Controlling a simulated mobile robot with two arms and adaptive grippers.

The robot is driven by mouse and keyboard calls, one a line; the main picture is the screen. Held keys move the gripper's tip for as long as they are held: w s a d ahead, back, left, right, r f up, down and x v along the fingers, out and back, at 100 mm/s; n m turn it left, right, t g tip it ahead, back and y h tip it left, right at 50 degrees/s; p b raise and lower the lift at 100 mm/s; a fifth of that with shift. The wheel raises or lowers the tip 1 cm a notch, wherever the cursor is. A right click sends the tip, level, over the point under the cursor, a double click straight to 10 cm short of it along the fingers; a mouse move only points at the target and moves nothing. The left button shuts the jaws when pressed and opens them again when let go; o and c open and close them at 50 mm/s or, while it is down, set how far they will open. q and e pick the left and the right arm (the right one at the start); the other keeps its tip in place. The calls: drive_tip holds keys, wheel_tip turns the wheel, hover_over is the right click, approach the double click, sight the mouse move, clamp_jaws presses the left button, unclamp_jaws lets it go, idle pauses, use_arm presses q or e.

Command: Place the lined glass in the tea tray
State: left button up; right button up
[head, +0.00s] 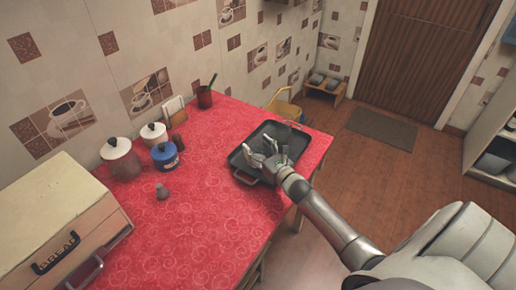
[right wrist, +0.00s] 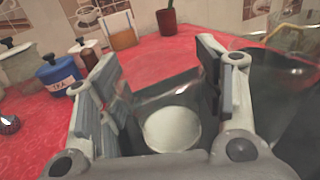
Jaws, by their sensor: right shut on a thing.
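The tea tray (head: 299,142) is a dark rectangular tray with handles, lying at the far right end of the red counter. It also shows as a dark surface in the right wrist view (right wrist: 290,115). My right gripper (head: 262,151) is over the tray. In the right wrist view its two fingers (right wrist: 160,95) are shut on the lined glass (right wrist: 172,128), a clear glass with a pale round end. In the head view the glass is hard to make out among the fingers. I cannot tell whether it touches the tray. My left gripper is not in view.
The front middle is clear.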

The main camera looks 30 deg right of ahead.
drive_tip(key=shift+f, duration=0.15)
drive_tip(key=o, duration=1)
drive_tip(key=shift+c, duration=0.2)
drive_tip(key=shift+r, duration=0.25)
drive_tip(key=s, duration=0.5)
drive_tip(key=s+b, duration=0.1)
drive_tip(key=s, duration=0.4)
drive_tip(key=shift+s+f, duration=0.2)
drive_tip(key=shift+s, duration=0.2)
drive_tip(key=shift+s+r, duration=0.15)
drive_tip(key=shift+s, duration=0.5)
